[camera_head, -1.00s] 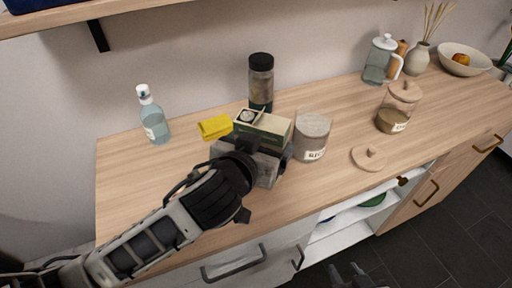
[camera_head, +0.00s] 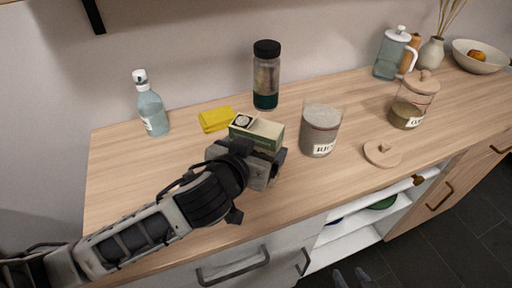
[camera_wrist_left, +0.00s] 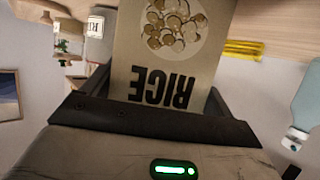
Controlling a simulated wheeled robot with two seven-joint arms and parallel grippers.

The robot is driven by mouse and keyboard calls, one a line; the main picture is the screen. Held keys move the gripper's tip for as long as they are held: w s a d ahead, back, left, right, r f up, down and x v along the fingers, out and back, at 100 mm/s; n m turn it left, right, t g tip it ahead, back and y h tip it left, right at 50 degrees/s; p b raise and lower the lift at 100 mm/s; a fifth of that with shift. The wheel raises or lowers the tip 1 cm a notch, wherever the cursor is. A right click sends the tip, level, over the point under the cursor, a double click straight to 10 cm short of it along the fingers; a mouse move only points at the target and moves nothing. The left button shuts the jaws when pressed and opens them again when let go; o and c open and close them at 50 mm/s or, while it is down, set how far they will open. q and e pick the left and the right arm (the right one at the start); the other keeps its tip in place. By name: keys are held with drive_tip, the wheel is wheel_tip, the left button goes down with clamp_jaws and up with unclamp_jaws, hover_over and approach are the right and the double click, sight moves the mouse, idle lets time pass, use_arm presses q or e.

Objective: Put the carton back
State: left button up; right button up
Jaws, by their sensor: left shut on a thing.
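The carton (camera_head: 262,132) is a green and cream box with a round picture on it. The left wrist view shows its cream face (camera_wrist_left: 165,60) with the word RICE, upside down in that picture. My left gripper (camera_head: 252,158) is shut on the carton, above the wooden counter, left of the glass jar. The gripper hides the carton's lower part in the head view. My right gripper (camera_head: 351,278) shows only as two fingertips apart at the bottom edge, below the counter's front.
The lidless labelled jar (camera_head: 321,130) stands right of the carton, its wooden lid (camera_head: 382,153) lying beside it. A dark-capped bottle (camera_head: 266,75) and yellow packet (camera_head: 215,119) are behind; a blue bottle (camera_head: 152,108) is at left. The counter's left front (camera_head: 125,195) is clear.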

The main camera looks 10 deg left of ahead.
use_arm(q)
drive_tip(key=o, duration=1)
drive_tip(key=shift+f, duration=0.1)
drive_tip(key=shift+s+r, duration=0.1)
drive_tip(key=shift+r, duration=0.1)
drive_tip(key=p+v, duration=0.4)
drive_tip(key=v, duration=0.7)
drive_tip(key=shift+s+a+r, duration=0.1)
drive_tip(key=shift+s+r, duration=0.1)
drive_tip(key=shift+s, duration=0.15)
use_arm(e)
drive_tip(key=shift+d+r, duration=0.25)
drive_tip(key=shift+r, duration=0.25)
drive_tip(key=shift+d+r, duration=0.2)
drive_tip(key=shift+r, duration=0.25)
